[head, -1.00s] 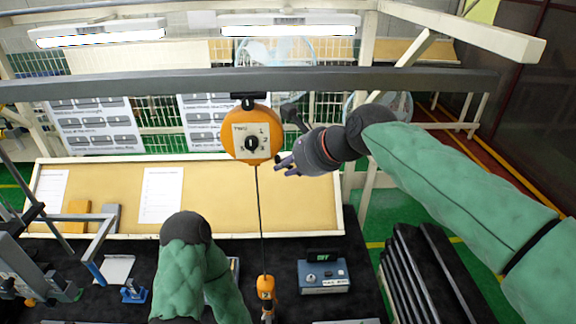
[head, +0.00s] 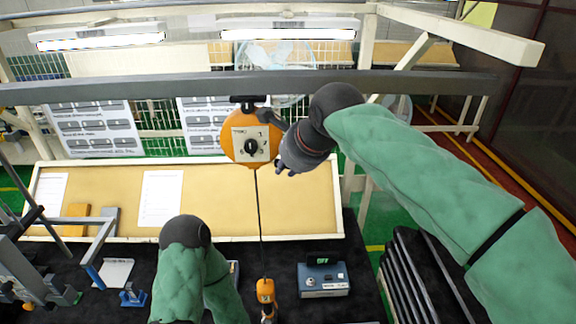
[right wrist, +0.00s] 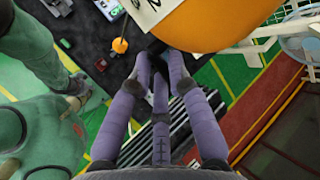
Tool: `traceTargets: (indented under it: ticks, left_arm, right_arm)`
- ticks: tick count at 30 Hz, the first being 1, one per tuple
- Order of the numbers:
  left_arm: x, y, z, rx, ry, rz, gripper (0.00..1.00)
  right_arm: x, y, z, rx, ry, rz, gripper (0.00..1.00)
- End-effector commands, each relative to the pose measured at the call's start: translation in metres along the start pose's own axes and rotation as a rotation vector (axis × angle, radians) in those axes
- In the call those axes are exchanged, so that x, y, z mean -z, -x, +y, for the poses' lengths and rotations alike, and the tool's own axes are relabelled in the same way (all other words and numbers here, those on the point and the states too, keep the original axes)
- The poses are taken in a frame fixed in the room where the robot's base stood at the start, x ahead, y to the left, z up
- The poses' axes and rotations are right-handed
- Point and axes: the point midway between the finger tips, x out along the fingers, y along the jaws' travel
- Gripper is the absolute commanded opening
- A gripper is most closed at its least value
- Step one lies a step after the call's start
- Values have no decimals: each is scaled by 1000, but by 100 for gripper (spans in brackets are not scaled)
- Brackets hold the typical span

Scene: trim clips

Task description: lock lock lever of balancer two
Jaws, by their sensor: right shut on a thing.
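The orange balancer (head: 238,152) hangs from the dark overhead rail, its white dial label apparently reading TWO, slightly tilted. Its cable runs down to an orange end piece (head: 265,290) above the bench. My right gripper (head: 286,167) is at the lower right side of the balancer. In the right wrist view its purple fingers (right wrist: 160,60) are closed together right beside the orange housing (right wrist: 220,22), around a small dark part that seems to be the lock lever; the fingers hide most of it. My left arm reaches down at lower left; its gripper does not show clearly.
The overhead rail (head: 380,82) crosses above the balancer. A blue-grey box (head: 323,280) with a green display sits on the dark bench, right of the cable. A stack of dark trays (head: 408,275) is at the right. A tan board (head: 220,200) stands behind.

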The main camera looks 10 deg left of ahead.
Motion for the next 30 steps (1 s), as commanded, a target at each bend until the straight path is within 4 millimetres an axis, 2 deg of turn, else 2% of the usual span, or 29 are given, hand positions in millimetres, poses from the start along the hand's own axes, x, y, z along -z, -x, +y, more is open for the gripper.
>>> traceTargets:
  ticks: [3,4,6,15,19,23,30]
  left_arm:
    - [0,0,0,0,0,0,40]
    - [0,0,0,0,0,0,40]
    - [0,0,0,0,0,0,40]
    - [0,0,0,0,0,0,40]
    - [0,0,0,0,0,0,40]
    - [0,0,0,0,0,0,40]
    - [0,0,0,0,0,0,40]
  right_arm:
    - [1,-2,1,-4,1,3,0]
    - [1,-2,1,-4,1,3,27]
    - [1,-2,1,-4,1,2,44]
    - [0,0,0,-1,0,1,44]
    - [0,6,0,1,0,-1,44]
    - [0,25,-1,3,0,-2,44]
    - [0,72,-1,2,1,-1,44]
